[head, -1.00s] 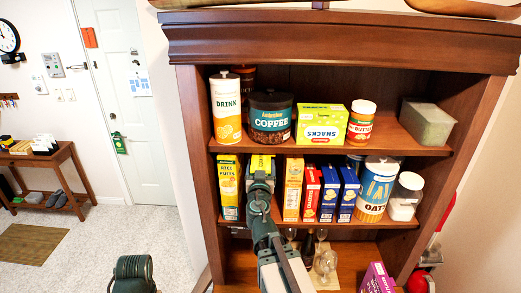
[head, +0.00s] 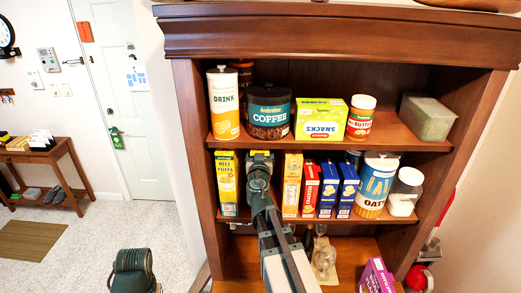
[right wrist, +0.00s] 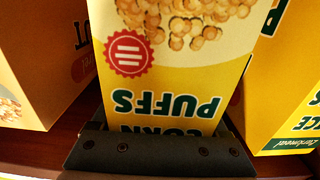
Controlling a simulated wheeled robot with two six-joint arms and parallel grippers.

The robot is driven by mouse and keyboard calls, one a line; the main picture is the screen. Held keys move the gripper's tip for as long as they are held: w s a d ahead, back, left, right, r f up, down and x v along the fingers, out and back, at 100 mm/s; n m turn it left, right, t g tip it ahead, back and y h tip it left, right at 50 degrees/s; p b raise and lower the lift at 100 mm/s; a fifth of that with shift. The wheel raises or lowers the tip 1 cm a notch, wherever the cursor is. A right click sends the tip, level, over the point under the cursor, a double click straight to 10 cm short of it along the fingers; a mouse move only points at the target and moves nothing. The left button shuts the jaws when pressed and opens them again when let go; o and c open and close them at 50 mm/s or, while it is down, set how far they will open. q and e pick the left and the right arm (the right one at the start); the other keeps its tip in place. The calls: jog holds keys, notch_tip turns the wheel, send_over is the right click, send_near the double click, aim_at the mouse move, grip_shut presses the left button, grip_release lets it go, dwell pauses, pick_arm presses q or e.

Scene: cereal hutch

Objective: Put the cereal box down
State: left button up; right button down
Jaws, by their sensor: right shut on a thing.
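The yellow Corn Puffs cereal box (right wrist: 165,65) fills the middle of the right wrist view, its lettering upside down. My right gripper (right wrist: 165,128) is shut on it. In the head view my right gripper (head: 259,168) is at the middle shelf (head: 320,222), in the slot between the Rice Puffs box and an orange box. Only the held box's top (head: 261,154) shows there; my arm hides the rest. I cannot tell whether its bottom touches the shelf.
The yellow Rice Puffs box (head: 227,183) stands close on the left, the orange box (head: 292,185) on the right. Red and blue boxes, an oats canister (head: 375,188) and a jar stand farther right. The upper shelf (head: 330,142) is above. Glassware (head: 323,258) and a purple box (head: 376,275) are below.

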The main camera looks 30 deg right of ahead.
jog(key=shift+w+d+f+b, duration=0.35)
jog(key=shift+w+f+b, duration=0.05)
jog(key=shift+f+b, duration=0.1)
grip_release()
jog(key=shift+a+r, duration=0.15)
jog(key=shift+r, duration=0.1)
